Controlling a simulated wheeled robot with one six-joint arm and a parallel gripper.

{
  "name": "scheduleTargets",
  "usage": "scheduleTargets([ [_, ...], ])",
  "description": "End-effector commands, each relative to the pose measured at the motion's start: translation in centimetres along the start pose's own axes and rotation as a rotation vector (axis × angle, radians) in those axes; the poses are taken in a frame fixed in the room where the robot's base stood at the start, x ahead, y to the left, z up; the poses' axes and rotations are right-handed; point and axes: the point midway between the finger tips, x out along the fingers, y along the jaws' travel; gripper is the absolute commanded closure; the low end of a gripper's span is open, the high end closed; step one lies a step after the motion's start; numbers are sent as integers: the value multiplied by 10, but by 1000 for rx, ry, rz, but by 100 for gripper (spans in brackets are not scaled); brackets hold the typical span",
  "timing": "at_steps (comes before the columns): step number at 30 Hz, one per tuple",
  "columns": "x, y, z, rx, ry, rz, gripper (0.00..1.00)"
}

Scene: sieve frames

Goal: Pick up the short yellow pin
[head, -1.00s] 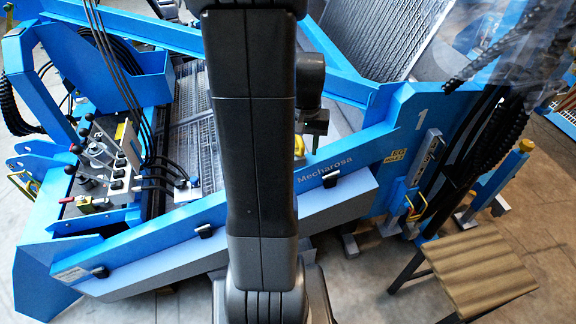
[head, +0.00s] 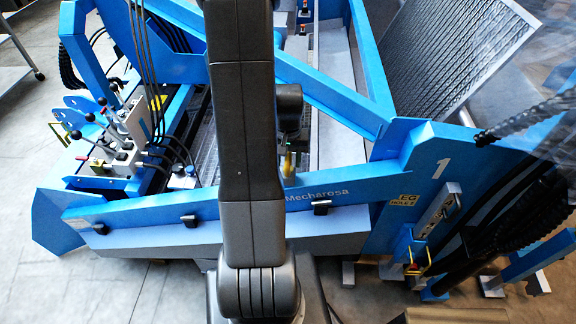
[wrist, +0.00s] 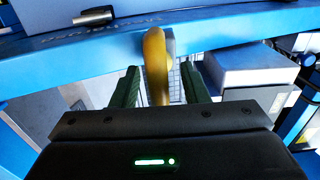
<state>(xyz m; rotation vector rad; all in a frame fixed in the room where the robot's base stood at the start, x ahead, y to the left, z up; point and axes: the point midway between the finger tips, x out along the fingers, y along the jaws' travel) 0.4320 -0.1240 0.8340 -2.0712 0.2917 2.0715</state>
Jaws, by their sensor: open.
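The short yellow pin (wrist: 157,62) shows in the wrist view as a curved yellow rod, near the blue beam. Its lower part lies between the two dark green fingers of my gripper (wrist: 160,84), with gaps on both sides. The jaws are open and not closed on it. In the head view, a small yellow upright piece (head: 287,165) shows just below my gripper (head: 291,150), behind the blue beam marked Mecharosa. My arm hides part of that area, and the pin's lower end cannot be made out.
The blue machine frame (head: 345,206) crosses in front of the gripper. A lever and hose block (head: 120,150) stands at left. A mesh panel (head: 455,60) leans at upper right. Grey floor is clear at lower left.

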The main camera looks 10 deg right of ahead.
Motion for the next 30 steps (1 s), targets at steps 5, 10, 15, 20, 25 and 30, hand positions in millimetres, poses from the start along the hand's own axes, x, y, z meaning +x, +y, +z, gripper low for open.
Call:
scheduleTargets([
  [5,3,0,0,0,0,0,59],
  [10,2,0,0,0,0,0,73],
  [15,2,0,0,0,0,0,100],
  [20,2,0,0,0,0,0,100],
  [25,-2,0,0,0,2,0,100],
  [30,-22,0,-1,0,6,-1,100],
])
